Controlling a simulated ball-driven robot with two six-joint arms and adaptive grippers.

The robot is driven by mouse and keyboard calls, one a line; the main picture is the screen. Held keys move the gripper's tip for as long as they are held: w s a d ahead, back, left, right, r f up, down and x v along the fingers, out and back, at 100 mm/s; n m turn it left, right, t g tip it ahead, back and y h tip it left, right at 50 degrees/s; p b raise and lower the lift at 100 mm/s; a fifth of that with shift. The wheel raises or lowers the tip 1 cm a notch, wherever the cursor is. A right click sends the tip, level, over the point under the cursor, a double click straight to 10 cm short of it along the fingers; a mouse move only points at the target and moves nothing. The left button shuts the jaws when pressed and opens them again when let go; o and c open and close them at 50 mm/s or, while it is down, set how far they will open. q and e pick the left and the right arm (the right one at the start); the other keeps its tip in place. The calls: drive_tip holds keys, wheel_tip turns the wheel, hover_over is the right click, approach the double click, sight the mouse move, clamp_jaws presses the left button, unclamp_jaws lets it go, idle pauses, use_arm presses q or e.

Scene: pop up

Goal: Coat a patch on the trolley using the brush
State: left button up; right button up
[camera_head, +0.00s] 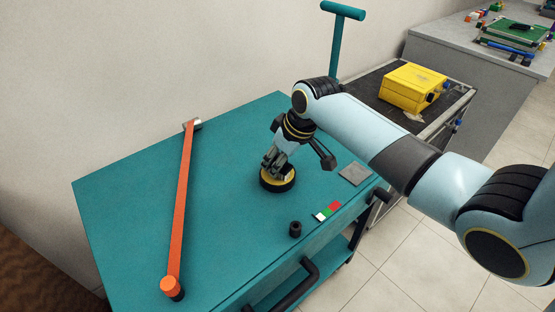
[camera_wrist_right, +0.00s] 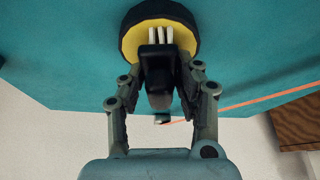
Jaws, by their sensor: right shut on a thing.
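My right gripper (camera_head: 275,162) reaches down from the right over the teal trolley (camera_head: 225,215). It is shut on the brush (camera_wrist_right: 158,68), a dark tool with white bristles in the right wrist view. The bristles (camera_wrist_right: 161,35) lie over the yellow middle of a round black-rimmed dish (camera_wrist_right: 135,42). In the head view this dish (camera_head: 278,186) sits on the trolley top directly below the gripper, which hides part of it. Whether the bristles touch the yellow is unclear. A flat grey square patch (camera_head: 355,173) lies to the right. My left gripper is out of view.
A long orange bar (camera_head: 182,205) lies across the trolley's left side. A small black cylinder (camera_head: 295,229) and a red, green and white card (camera_head: 327,210) are near the front edge. A yellow box (camera_head: 410,88) sits on a dark-topped cart behind.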

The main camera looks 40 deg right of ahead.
sight(278, 154)
drive_tip(key=shift+s+f+p, duration=0.1)
drive_tip(key=shift+s+p, duration=0.05)
drive_tip(key=shift+p, duration=0.15)
idle(1.0)
wheel_tip(278, 154, up, 7)
drive_tip(key=p, duration=0.8)
idle(0.3)
